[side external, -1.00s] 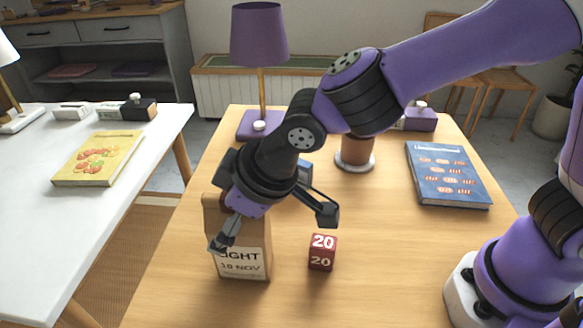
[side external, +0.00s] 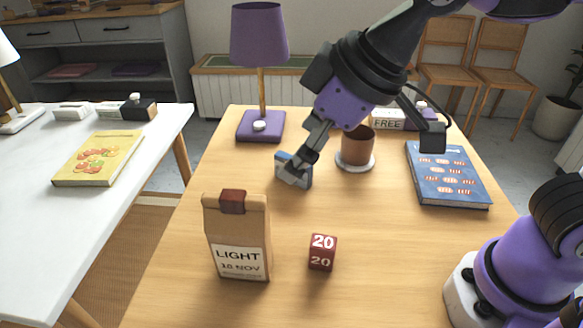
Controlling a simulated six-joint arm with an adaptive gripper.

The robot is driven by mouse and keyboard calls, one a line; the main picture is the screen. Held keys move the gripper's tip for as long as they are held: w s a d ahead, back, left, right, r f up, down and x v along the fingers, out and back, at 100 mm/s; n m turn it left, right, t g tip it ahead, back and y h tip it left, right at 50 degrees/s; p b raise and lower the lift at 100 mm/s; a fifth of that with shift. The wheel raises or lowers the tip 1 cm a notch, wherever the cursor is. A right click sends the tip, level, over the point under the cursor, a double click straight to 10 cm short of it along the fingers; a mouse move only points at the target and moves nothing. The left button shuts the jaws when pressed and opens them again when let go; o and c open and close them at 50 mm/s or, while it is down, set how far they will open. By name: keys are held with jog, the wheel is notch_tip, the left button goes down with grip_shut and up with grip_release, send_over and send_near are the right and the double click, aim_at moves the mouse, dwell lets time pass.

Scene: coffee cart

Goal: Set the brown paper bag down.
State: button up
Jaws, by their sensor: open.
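The brown paper bag (side external: 237,225) stands upright on the wooden table (side external: 190,285) at the front left. A brown cup shows between the fingers, and one fingertip partly covers a small blue and grey block.
A red cube (side external: 322,252) marked 20 stands right of the bag. The brown cup (side external: 357,145) sits on a pale coaster. The blue and grey block (side external: 294,170), purple lamp (side external: 260,70) and blue book (side external: 447,174) stand farther back. The table's middle is clear.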

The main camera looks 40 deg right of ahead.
jog(key=s+d+f+m+h, duration=0.1)
jog(key=s+d+m, duration=0.1)
jog(key=d, duration=0.6)
jog(key=s+d+f+m+h, duration=0.1)
jog(key=s+d+f+m, duration=0.1)
jog(key=d, duration=0.6)
jog(key=s+m, duration=0.1)
jog(key=m, duration=0.1)
jog(key=shift+s+f+m, duration=0.25)
jog(key=shift+s+m, duration=0.05)
